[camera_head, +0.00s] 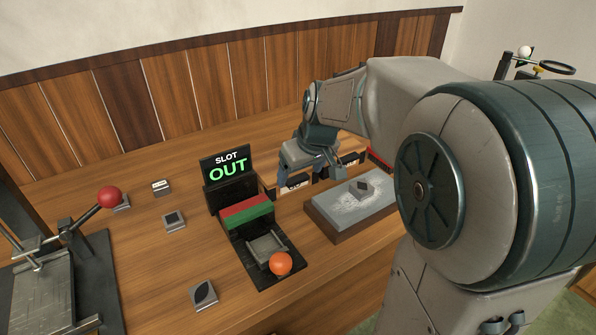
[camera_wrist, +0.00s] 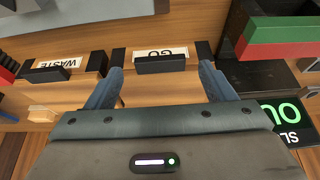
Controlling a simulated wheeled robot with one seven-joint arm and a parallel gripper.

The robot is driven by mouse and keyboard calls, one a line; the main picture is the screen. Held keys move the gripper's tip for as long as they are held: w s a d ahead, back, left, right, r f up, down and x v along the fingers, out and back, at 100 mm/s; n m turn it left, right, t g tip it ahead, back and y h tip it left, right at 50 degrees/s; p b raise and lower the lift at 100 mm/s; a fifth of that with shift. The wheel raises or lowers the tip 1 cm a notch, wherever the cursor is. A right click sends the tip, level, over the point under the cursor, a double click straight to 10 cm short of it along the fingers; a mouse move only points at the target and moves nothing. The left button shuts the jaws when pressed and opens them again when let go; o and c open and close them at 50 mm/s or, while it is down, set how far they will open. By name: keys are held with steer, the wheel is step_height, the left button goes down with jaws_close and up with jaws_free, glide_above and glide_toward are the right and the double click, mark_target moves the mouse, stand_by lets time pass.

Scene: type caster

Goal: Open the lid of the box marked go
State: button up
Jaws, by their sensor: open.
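The box marked GO shows in the wrist view with its white label (camera_wrist: 168,53) upside down and a black bar-shaped handle (camera_wrist: 160,65) against it. My gripper (camera_wrist: 161,72) is open, with one blue finger on each side of the handle and a gap at both sides. Nothing is between the fingers except the view of the handle and wood. In the head view my gripper (camera_head: 310,176) points down over the boxes and hides much of them; a white label (camera_head: 296,182) shows below it. I cannot make out the lid's edges; it looks closed.
A box marked WASTE (camera_wrist: 58,64) stands beside the GO box. The SLOT OUT sign (camera_head: 228,168), with a red and green block (camera_head: 247,212) and an orange ball (camera_head: 280,263), is close on the left. A grey stone slab (camera_head: 335,212) lies in front. A red-knobbed lever (camera_head: 109,196) is far left.

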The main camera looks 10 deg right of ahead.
steer(key=shift+w+a+f, duration=0.1)
steer(key=shift+w+f, duration=0.1)
steer(key=shift+f, duration=0.4)
